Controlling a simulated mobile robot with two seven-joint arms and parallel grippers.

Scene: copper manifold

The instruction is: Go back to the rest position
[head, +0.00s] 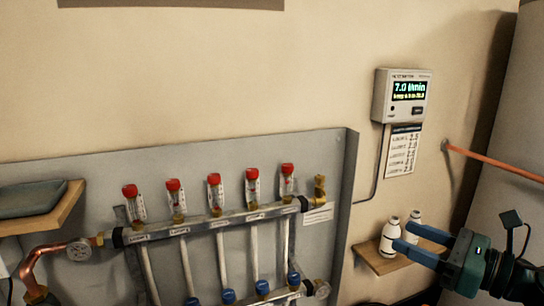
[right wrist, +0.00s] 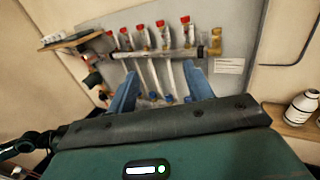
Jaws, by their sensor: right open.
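My right gripper (head: 424,245) is at the lower right of the head view, in front of the small wooden shelf with the white bottles. Its two blue fingers are spread apart with nothing between them. In the right wrist view its fingers (right wrist: 160,90) frame the manifold from a distance. The manifold (head: 215,224) is a metal bar on a grey panel, with several red-capped flow meters on top and blue caps below. My left gripper is not in either view.
A display box (head: 403,97) reading 7.0 l/min hangs on the wall above a printed card (head: 402,150). White bottles (head: 390,236) stand on a wooden shelf (head: 378,264) behind my right gripper. A copper pipe (head: 495,164) juts out at right. A tray (head: 30,198) rests on a left shelf.

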